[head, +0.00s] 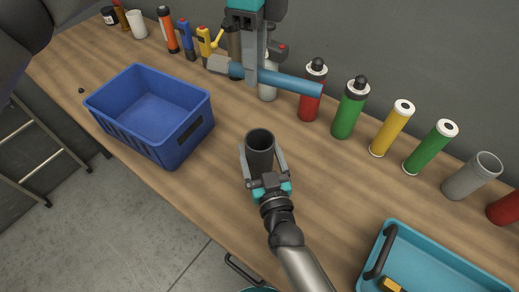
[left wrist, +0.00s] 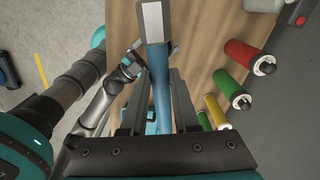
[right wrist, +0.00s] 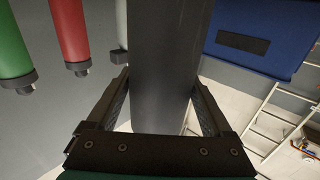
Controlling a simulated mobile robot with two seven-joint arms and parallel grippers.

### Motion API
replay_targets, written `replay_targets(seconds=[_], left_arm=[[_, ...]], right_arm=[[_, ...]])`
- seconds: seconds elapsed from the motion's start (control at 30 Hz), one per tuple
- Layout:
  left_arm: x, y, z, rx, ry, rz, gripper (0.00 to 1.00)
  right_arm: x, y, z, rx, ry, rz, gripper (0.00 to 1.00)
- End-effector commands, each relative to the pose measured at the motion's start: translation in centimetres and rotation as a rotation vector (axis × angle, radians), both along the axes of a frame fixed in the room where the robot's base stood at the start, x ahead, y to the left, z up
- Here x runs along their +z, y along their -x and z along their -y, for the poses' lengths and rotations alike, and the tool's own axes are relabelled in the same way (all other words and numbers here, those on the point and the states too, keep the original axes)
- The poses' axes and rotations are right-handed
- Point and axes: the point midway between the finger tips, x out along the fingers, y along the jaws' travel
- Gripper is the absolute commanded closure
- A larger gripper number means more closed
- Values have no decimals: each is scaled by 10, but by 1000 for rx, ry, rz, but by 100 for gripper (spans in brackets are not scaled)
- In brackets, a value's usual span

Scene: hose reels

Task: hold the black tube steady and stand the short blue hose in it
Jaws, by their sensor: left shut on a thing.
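The black tube (head: 260,148) stands upright on the bench, its open mouth up. My right gripper (head: 262,160) has one finger on each side of it, with a slight gap showing in the head view; the tube also fills the middle of the right wrist view (right wrist: 168,60). My left gripper (head: 253,74) is shut on the short blue hose (head: 292,82), above the bench and behind the tube. The hose lies nearly level in the head view, its grey end (head: 218,64) to the left. It also shows between the fingers in the left wrist view (left wrist: 161,85).
A blue crate (head: 197,132) stands left of the tube. Several red, green and yellow cylinders (head: 351,108) and a grey open cup (head: 472,176) line the wall side. A teal tray (head: 440,254) sits at the lower right. Bench around the tube is clear.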

Motion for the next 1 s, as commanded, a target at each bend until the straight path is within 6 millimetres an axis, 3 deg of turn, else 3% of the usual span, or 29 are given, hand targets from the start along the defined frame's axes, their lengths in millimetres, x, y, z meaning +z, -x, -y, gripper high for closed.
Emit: replay_targets(seconds=[0.07, 0.6, 1.0], left_arm=[[0, 0, 0, 0, 0, 1, 100], [0, 0, 0, 0, 0, 1, 100], [-19, 0, 0, 0, 1, -1, 100]], right_arm=[[0, 0, 0, 0, 0, 0, 25], [0, 0, 0, 0, 0, 0, 86], [0, 0, 0, 0, 0, -1, 87]])
